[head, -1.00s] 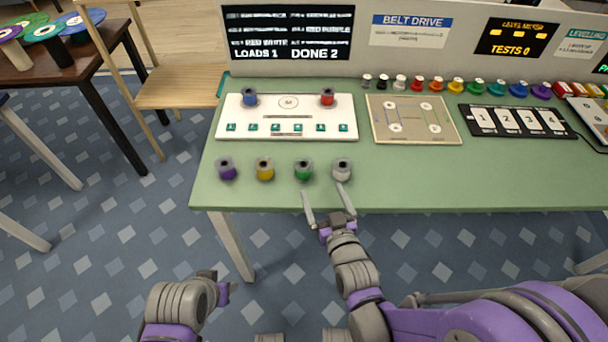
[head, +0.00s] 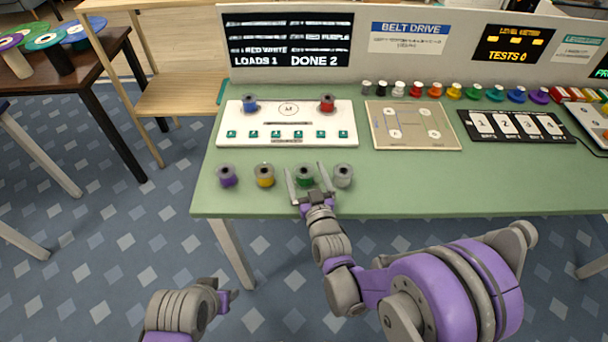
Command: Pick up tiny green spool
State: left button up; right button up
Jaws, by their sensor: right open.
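The tiny green spool (head: 305,174) stands on the green table in a row of small spools, between the yellow spool (head: 264,176) and the white spool (head: 343,176). My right gripper (head: 306,182) is open, with one finger at each side of the green spool; I cannot tell whether either finger touches it. The right finger lies in the narrow gap beside the white spool. My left gripper (head: 228,300) is low in the head view, off the table's front edge; its jaws are not clear.
A purple spool (head: 227,176) stands at the row's left end. Behind the row is a white board (head: 287,139) with a blue spool (head: 250,104) and a red spool (head: 327,103). A tan belt board (head: 440,140) lies to the right. The table's front right is clear.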

jog(key=shift+w+a, duration=0.1)
jog(key=shift+w, duration=0.45)
jog(key=c, duration=1.4)
jog(key=shift+r, duration=0.1)
